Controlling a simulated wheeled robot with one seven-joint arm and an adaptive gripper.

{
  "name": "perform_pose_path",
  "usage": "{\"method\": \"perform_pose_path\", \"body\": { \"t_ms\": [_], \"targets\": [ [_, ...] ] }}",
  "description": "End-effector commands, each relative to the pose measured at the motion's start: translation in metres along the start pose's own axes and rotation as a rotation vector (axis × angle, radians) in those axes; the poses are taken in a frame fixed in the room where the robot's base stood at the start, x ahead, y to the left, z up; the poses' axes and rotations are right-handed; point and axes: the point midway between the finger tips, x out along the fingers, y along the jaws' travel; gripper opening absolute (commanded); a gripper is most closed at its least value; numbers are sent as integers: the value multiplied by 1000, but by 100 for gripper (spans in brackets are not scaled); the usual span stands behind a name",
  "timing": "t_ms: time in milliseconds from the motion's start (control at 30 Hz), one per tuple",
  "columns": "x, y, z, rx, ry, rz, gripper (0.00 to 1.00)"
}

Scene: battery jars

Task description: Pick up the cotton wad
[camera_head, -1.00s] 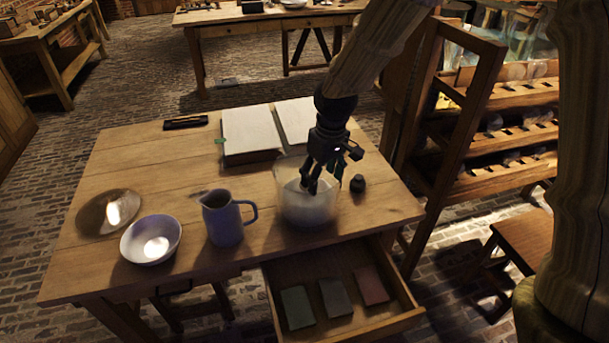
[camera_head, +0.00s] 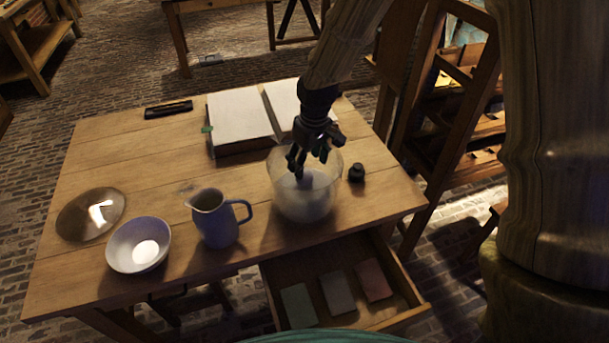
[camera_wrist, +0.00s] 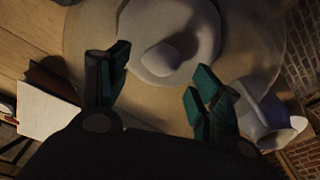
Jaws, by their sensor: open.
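A clear glass jar (camera_head: 312,210) stands on the wooden table, with whitish contents in its lower part. In the wrist view the jar (camera_wrist: 258,45) is seen from above. A pale, rounded lump, apparently the cotton wad (camera_wrist: 163,60), shows inside it on a white mass. My gripper (camera_head: 300,172) points down into the jar's mouth. In the wrist view my gripper (camera_wrist: 160,72) has its fingers apart, one on either side of the lump, with nothing held between them. How far the fingertips are above the lump is hard to tell.
A blue-grey pitcher (camera_head: 215,222) stands close left of the jar, then a white bowl (camera_head: 122,247) and a round glass dish (camera_head: 75,222). An open book (camera_head: 238,115) lies behind, a small dark bottle (camera_head: 356,172) at right. An open drawer (camera_head: 412,300) juts out in front.

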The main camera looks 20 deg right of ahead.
Motion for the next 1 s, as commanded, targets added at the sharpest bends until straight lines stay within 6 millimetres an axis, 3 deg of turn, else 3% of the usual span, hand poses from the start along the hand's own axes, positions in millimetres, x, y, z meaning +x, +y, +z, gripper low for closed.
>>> {"method": "perform_pose_path", "body": {
  "t_ms": [267,600,967,1000],
  "targets": [
    [14,-2,-2,-3,-1,0,64],
    [49,-2,-4,-3,-1,0,64],
    [55,-2,-4,-3,1,0,64],
    [55,-2,-4,-3,1,0,61]
  ]
}}
